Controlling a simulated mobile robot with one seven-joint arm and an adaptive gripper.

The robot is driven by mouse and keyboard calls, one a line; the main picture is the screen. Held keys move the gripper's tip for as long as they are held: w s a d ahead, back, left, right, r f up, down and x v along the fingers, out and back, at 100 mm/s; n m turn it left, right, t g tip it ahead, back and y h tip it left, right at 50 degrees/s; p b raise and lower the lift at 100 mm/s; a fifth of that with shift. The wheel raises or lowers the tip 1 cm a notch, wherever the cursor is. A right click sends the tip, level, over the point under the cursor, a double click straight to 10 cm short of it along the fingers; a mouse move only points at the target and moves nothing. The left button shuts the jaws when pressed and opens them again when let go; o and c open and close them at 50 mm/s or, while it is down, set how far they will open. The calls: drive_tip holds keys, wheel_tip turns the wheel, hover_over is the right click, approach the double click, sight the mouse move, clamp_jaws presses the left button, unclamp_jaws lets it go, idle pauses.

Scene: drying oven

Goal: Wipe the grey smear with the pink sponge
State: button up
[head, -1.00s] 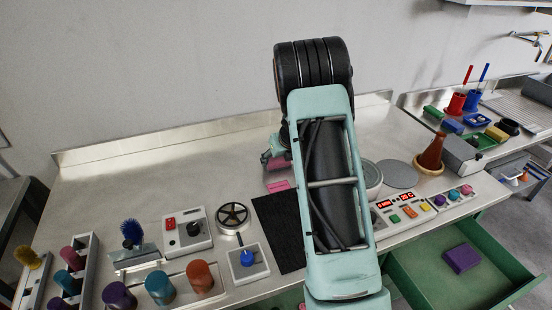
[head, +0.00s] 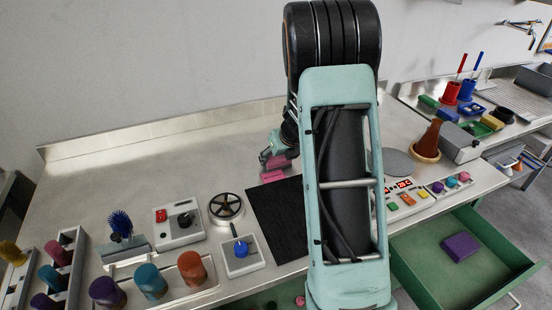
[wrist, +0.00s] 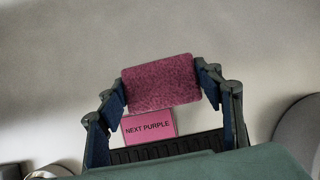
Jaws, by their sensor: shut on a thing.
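The pink sponge (wrist: 160,82) is a speckled block held between my two fingers in the wrist view. My gripper (wrist: 162,84) is shut on it. In the head view my gripper (head: 273,156) is over the steel bench behind the black mat, with the sponge (head: 279,161) at its tip. I cannot tell whether the sponge touches the bench. I cannot clearly make out the grey smear in either view; the bench shows only soft dark shading, and my arm hides part of it.
A pink card (wrist: 148,127) reading "NEXT PURPLE" lies just beside the sponge. The black mat (head: 275,220) is in front. A wheel-like dial (head: 227,207) and switch boxes stand left. A green drawer (head: 410,250) with a purple block (head: 460,246) is open at right. The back-left bench is clear.

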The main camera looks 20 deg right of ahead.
sight(264, 145)
drive_tip(key=shift+s+f+p, duration=0.3)
drive_tip(key=shift+s+f, duration=0.05)
drive_tip(key=shift+s, duration=0.05)
drive_tip(key=shift+w+r+p, duration=0.3)
drive_tip(key=shift+w+p, duration=0.6)
drive_tip(key=shift+p, duration=0.2)
drive_tip(key=shift+w+r+p, duration=0.1)
drive_tip(key=shift+w+p, duration=1.15)
drive_tip(key=shift+w, duration=0.35)
drive_tip(key=shift+w+f+p, duration=0.2)
drive_tip(key=shift+w+p, duration=0.85)
drive_tip(key=shift+w, duration=0.25)
drive_tip(key=shift+w+r+p, duration=0.15)
drive_tip(key=shift+w+p, duration=0.4)
drive_tip(key=shift+p, duration=0.25)
drive_tip(key=shift+w+p, duration=0.7)
drive_tip(key=shift+w, duration=0.05)
drive_tip(key=shift+w+f+p, duration=0.35)
drive_tip(key=shift+w, duration=0.2)
